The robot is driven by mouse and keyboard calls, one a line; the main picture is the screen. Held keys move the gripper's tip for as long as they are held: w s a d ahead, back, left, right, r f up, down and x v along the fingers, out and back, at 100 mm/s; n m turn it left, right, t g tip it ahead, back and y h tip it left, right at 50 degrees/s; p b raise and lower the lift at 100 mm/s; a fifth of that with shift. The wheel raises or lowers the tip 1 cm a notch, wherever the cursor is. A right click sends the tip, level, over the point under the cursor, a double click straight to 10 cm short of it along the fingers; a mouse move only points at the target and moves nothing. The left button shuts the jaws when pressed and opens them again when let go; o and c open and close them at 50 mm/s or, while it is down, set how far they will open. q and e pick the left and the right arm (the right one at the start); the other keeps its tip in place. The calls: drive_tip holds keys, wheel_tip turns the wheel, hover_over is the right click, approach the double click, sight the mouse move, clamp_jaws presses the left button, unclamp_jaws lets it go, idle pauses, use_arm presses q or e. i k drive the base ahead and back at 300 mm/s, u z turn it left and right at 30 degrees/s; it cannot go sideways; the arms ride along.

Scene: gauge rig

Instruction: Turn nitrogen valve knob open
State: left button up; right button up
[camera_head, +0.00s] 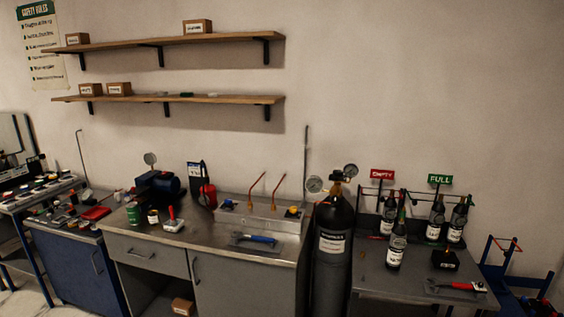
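A tall black gas cylinder (333,275) stands upright between the grey bench and the right-hand table. Its white label is too small to read with certainty, but it looks like the nitrogen cylinder. A small brass-coloured valve (337,178) sits on top of it. One round gauge (314,184) is to the left of the valve and another gauge (351,170) is to its upper right. The knob itself is too small to make out, and its turn position cannot be told. Neither of my grippers shows in the head view.
The grey bench (200,238) holds a metal manifold block (260,215) and a blue-handled tool (254,239). The right table (385,282) carries several dark bottles, EMPTY (382,174) and FULL (440,179) signs and a red-handled wrench (455,286). Wall shelves (170,98) hang at upper left.

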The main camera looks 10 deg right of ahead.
sight(337, 174)
drive_tip(key=z, duration=0.2)
drive_tip(key=i, duration=1.2)
drive_tip(key=z, duration=0.85)
